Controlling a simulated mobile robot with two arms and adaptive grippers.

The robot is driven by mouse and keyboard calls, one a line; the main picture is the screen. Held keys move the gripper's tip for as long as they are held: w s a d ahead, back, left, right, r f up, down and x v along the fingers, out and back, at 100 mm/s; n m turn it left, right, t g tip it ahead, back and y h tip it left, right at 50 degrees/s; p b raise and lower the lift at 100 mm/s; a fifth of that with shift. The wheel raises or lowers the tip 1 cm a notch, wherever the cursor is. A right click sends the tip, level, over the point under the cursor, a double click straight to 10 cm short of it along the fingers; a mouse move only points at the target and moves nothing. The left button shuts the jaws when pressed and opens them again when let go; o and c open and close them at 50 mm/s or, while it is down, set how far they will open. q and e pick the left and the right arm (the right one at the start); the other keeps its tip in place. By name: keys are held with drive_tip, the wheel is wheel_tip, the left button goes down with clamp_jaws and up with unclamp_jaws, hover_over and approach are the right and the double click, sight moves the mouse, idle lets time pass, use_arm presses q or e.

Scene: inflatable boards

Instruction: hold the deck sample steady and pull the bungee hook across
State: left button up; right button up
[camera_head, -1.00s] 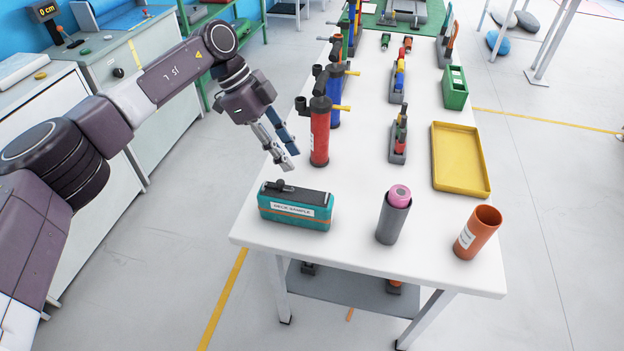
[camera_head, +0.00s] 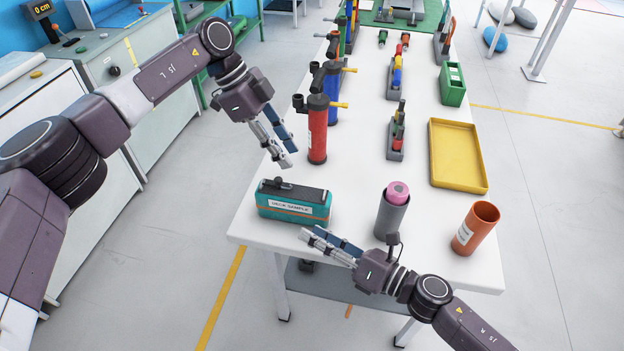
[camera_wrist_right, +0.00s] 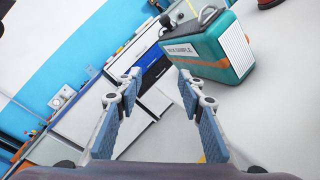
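The deck sample (camera_head: 293,208) is a teal block with a dark top, an orange stripe and a white label. It lies on the near left of the white table and shows at the upper right in the right wrist view (camera_wrist_right: 225,50). A small dark grey fitting (camera_head: 280,184) sits on its top; I cannot tell whether this is the bungee hook. My left gripper (camera_head: 288,158) is open and empty, above and behind the sample. My right gripper (camera_head: 308,236) is open and empty, just in front of the sample, with its fingers apart in the right wrist view (camera_wrist_right: 160,80).
A grey cup (camera_head: 388,218) with a pink roll (camera_head: 398,192) and an orange cup (camera_head: 468,240) stand right of the sample. A red pump (camera_head: 317,140) stands behind it. A yellow tray (camera_head: 458,155) lies at the right. The table's front edge is close below my right gripper.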

drive_tip(key=w+r+n, duration=0.7)
drive_tip(key=r+n, duration=0.1)
drive_tip(key=r, duration=0.2)
approach(281, 186)
drive_tip(key=shift+w+a+f+t+y, duration=0.15)
drive_tip(key=shift+a+f+t+y, duration=0.1)
drive_tip(key=shift+a+t+y, duration=0.05)
drive_tip(key=x, duration=0.7)
drive_tip(key=shift+w+a, duration=0.1)
drive_tip(key=shift+a, duration=0.1)
clamp_jaws()
drive_tip(key=c, duration=0.9)
unclamp_jaws()
drive_tip(key=o, duration=0.4)
